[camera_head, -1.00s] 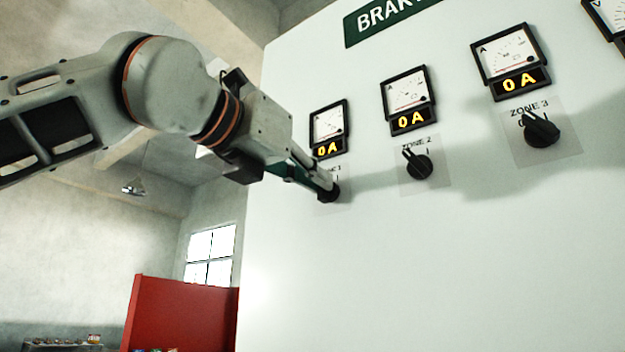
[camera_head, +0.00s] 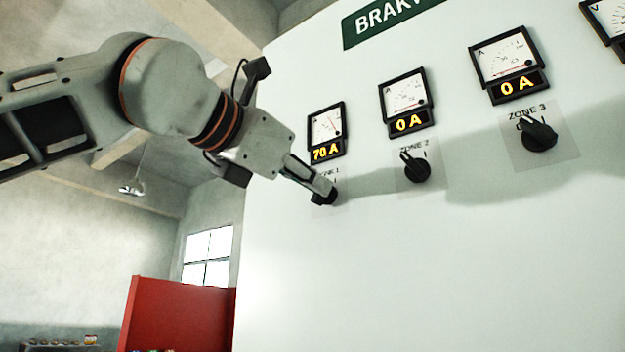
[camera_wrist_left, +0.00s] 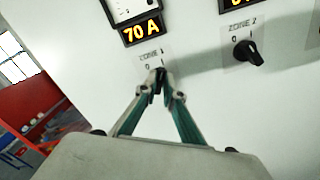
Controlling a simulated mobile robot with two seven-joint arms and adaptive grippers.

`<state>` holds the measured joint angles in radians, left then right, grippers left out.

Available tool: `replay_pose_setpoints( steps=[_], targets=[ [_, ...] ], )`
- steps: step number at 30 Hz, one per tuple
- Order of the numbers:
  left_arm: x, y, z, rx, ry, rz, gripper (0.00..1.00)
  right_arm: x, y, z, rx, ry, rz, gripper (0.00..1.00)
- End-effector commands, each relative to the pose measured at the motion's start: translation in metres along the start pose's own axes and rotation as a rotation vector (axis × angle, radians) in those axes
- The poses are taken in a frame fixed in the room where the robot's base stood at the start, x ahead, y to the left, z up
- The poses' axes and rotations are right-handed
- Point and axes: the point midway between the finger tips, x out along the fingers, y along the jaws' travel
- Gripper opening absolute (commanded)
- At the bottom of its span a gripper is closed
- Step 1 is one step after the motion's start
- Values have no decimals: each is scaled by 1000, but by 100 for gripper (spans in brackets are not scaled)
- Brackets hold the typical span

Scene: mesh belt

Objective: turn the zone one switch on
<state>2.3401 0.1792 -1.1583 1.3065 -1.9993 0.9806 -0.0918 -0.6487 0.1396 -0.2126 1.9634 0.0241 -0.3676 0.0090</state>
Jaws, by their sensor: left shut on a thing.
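The zone one switch (camera_head: 324,197) is a black rotary knob on a pale label plate, low on the left of the white panel. My left gripper (camera_head: 322,186) is at the knob, its fingers shut on it and hiding most of it. In the left wrist view the fingertips of my left gripper (camera_wrist_left: 162,78) close on the zone one switch (camera_wrist_left: 158,72), near the 1 mark. The zone one meter (camera_head: 326,131) above it reads 70 A, and this reading also shows in the left wrist view. My right gripper is not in view.
The zone 2 switch (camera_head: 416,168) and zone 3 switch (camera_head: 539,136) stand to the right, under meters reading 0 A. Part of a volt meter (camera_head: 608,18) shows at the top right. A red partition (camera_head: 180,315) stands at the lower left. The lower panel is clear.

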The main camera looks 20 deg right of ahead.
Motion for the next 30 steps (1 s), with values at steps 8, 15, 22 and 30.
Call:
replay_pose_setpoints(
  steps=[8,15,22,30],
  targets=[
    [1,-1,-2,3,3,-2,0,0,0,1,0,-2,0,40],
    [0,-1,-1,2,2,-1,25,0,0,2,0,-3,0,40],
    [-2,0,0,1,1,0,25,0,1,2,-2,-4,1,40],
    [-41,1,0,3,-1,2,25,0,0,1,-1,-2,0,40]
  ],
)
